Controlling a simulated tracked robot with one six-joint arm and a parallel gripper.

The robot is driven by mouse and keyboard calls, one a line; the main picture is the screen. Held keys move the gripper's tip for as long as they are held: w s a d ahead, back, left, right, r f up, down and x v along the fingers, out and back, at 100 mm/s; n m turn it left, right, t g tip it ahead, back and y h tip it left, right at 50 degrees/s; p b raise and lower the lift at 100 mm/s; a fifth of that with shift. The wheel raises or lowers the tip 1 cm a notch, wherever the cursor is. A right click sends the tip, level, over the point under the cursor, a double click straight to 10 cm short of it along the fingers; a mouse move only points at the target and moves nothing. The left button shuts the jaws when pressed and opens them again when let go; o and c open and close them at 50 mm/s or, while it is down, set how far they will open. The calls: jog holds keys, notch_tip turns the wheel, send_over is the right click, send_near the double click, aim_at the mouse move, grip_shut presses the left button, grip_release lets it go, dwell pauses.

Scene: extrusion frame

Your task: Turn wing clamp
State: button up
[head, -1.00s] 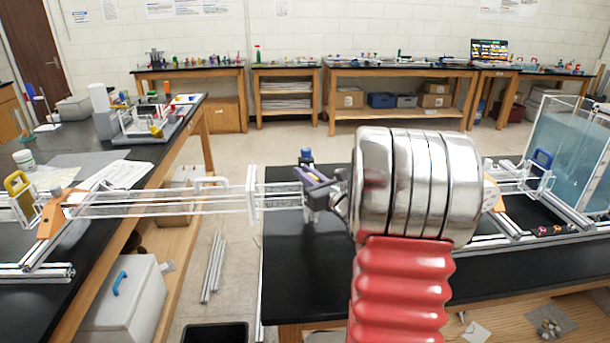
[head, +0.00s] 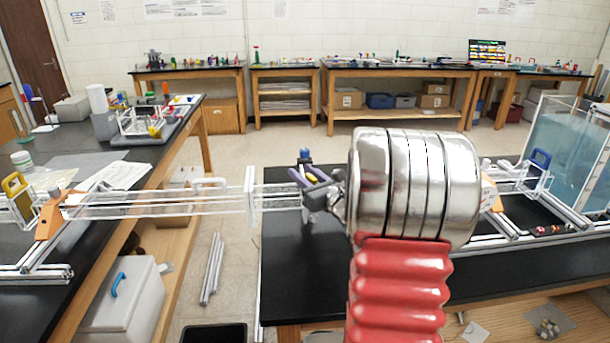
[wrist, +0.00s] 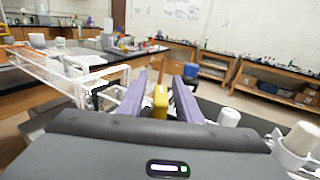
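My gripper (wrist: 159,76) is open in the wrist view, with a purple finger on each side. An upright yellow piece (wrist: 160,102) shows between the fingers, with a gap on both sides; I cannot tell how deep it sits or whether it is the wing clamp. In the head view my gripper (head: 308,172) is at the right end of the clear rail frame (head: 170,200). A blue knob (head: 305,154) shows just behind the fingers. The wrist hides most of this spot. A yellow handle (head: 14,185) with an orange bracket (head: 50,216) stands at the frame's far left.
A black bench (head: 310,280) lies under my arm, and another bench (head: 110,250) is at left. A water tank (head: 570,150) and a blue handle (head: 541,158) are at right. White cylinders (wrist: 229,117) stand right of the fingers in the wrist view. A floor gap separates the benches.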

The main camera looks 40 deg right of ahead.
jog(key=s+a, duration=0.2)
jog(key=s, duration=1.1)
jog(key=shift+s, duration=0.35)
jog(key=shift+f, duration=0.1)
